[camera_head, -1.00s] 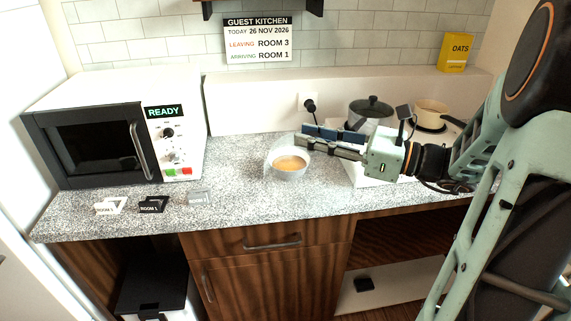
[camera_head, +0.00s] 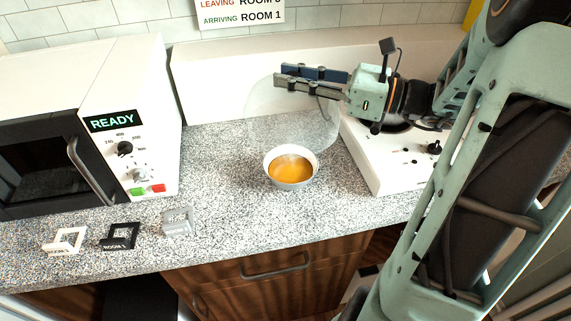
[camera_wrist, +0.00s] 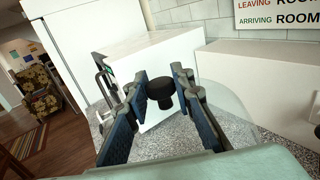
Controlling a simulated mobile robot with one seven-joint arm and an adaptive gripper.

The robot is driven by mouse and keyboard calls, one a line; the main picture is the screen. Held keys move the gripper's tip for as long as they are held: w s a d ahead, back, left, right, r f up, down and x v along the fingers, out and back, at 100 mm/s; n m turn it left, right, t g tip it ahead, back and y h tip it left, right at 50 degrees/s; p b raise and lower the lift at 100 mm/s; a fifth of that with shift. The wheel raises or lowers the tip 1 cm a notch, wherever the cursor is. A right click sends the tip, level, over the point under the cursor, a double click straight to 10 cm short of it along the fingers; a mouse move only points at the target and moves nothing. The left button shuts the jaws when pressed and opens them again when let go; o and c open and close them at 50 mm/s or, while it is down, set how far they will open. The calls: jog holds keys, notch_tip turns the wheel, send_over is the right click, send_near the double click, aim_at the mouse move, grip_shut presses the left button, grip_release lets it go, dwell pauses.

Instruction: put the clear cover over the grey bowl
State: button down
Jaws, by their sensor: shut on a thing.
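The grey bowl (camera_head: 291,184) stands upright on the speckled counter and holds an orange-brown liquid. The clear cover (camera_head: 290,125) is a faint see-through dome, hanging above and behind the bowl in the head view; its lower edge seems to overlap the bowl's back rim in the picture, and I cannot tell the exact gap. My gripper (camera_head: 296,80) is at the cover's top, to the upper right of the bowl. In the wrist view the dark knob (camera_wrist: 161,93) sits between my gripper's fingers (camera_wrist: 165,95), and part of the clear cover (camera_wrist: 232,108) shows at right.
A white microwave (camera_head: 150,110) reading READY stands at left. Three small tags, white (camera_head: 66,241), black (camera_head: 119,236) and grey (camera_head: 178,221), lie along the front edge. A white hob (camera_head: 385,165) is at right. Counter around the bowl is clear.

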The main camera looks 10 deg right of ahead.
jog(key=shift+w+f, duration=0.15)
jog(key=shift+w, duration=0.05)
notch_tip(320, 180, down, 18)
jog(key=b, duration=0.2)
jog(key=shift+r, duration=0.2)
jog(key=shift+f+b, duration=0.3)
jog(key=shift+f, duration=0.15)
jog(key=c, duration=1.7)
grip_release()
jog(key=shift+o, duration=0.2)
jog(key=v, duration=1.2)
jog(key=shift+r, duration=0.45)
